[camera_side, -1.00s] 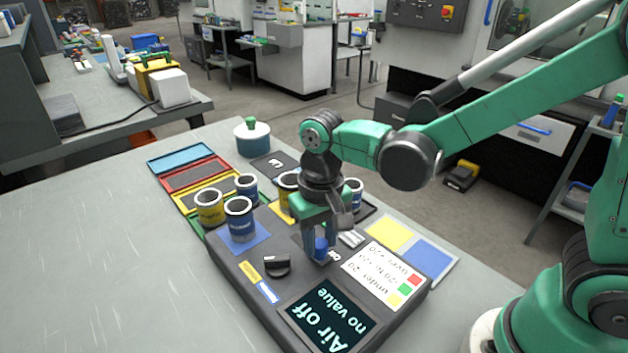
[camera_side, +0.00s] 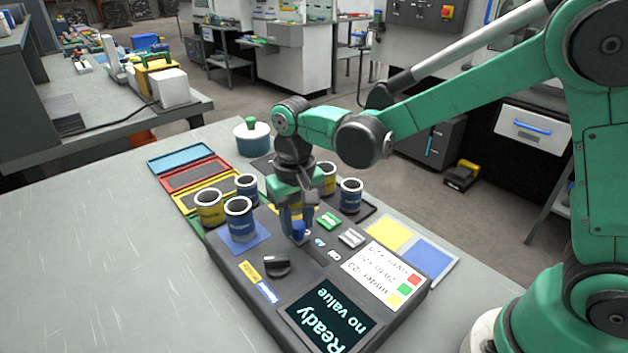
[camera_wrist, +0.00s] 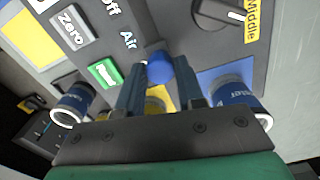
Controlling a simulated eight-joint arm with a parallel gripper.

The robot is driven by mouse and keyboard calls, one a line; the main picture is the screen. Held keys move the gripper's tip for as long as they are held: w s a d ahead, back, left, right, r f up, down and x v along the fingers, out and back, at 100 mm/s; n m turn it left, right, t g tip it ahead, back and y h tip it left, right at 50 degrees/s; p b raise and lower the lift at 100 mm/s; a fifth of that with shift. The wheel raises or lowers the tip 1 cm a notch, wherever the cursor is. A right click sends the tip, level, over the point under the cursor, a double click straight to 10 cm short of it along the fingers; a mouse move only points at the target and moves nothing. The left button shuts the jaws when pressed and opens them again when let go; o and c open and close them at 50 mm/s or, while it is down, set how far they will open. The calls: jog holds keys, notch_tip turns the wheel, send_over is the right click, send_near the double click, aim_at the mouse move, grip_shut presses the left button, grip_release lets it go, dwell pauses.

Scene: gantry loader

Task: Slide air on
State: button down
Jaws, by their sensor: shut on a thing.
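My gripper (camera_side: 297,224) is shut on a blue knob (camera_side: 299,231) on the dark control box (camera_side: 236,277). The wrist view shows the blue knob (camera_wrist: 160,68) between my fingertips, with the labels "Air" and "off" beside it. The display (camera_side: 327,316) on the box reads "Ready" and "no value".
A green button (camera_side: 329,221), a grey "Zero" button (camera_wrist: 72,26) and a black dial (camera_side: 277,265) sit on the box. Blue and yellow cups (camera_side: 239,220) stand close around my gripper. A lidded teal pot (camera_side: 252,136) is behind. The table's left side is clear.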

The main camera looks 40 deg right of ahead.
aim_at(296, 223)
jog(key=shift+w, duration=0.2)
jog(key=c, duration=0.5)
grip_release()
jog(key=shift+c, duration=0.2)
jog(key=shift+s, duration=0.1)
jog(key=shift+r, duration=2.85)
jog(key=s+d+r+n+t, duration=0.1)
jog(key=s+d+n+t, duration=0.1)
jog(key=s+d+t, duration=0.5)
jog(key=shift+s+d+r, duration=0.25)
jog(key=shift+s+d, duration=0.2)
jog(key=shift+s, duration=0.1)
